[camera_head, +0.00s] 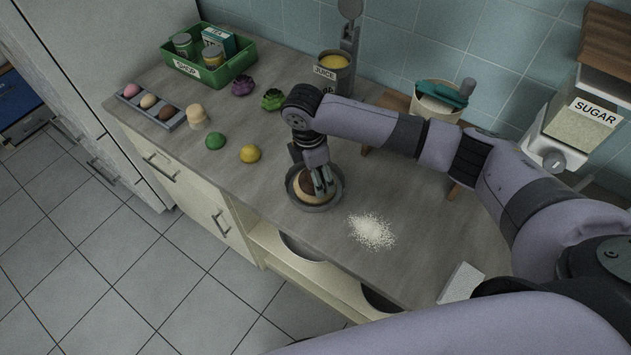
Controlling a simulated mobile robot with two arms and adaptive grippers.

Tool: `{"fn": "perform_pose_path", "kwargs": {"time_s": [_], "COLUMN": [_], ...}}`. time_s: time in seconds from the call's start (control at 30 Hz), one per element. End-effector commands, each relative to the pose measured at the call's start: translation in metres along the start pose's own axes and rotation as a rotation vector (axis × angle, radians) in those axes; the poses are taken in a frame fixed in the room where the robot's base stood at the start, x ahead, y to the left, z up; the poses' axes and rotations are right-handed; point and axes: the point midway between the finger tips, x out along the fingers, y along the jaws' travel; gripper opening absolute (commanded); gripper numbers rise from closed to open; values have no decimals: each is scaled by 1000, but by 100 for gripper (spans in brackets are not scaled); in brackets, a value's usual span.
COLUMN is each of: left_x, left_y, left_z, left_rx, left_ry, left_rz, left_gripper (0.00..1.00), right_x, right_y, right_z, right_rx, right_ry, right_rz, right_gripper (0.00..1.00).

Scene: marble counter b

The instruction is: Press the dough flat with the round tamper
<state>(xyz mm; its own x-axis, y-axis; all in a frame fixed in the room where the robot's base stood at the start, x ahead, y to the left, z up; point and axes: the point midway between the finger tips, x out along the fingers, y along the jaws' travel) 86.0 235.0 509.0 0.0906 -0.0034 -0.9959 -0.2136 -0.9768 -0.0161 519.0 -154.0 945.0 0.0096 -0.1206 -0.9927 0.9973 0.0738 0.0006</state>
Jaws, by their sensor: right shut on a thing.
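My right gripper (323,188) points down into a round dark grey dish (322,207) at the middle of the counter. It is shut on a brown round piece (308,187), which looks like the tamper; the fingers hide much of it. A pale tan rim (299,193), which looks like the dough, shows around and under the brown piece inside the dish. I cannot tell how hard the two touch or how flat the dough is. My left gripper is not in view.
White powder (371,231) lies right of the dish. Green (215,141) and yellow (250,153) balls, a beige stepped piece (197,117) and an egg rack (149,107) stand left.

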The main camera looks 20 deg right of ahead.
Motion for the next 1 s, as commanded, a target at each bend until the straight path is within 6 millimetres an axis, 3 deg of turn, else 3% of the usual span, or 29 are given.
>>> {"fn": "perform_pose_path", "kwargs": {"time_s": [1.0], "left_x": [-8], "left_y": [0], "left_z": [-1], "left_rx": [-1], "left_ry": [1], "left_rz": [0], "left_gripper": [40], "right_x": [2], "right_y": [0], "right_z": [0], "right_rx": [0], "right_ry": [0], "right_rz": [0], "right_gripper": [44]}}
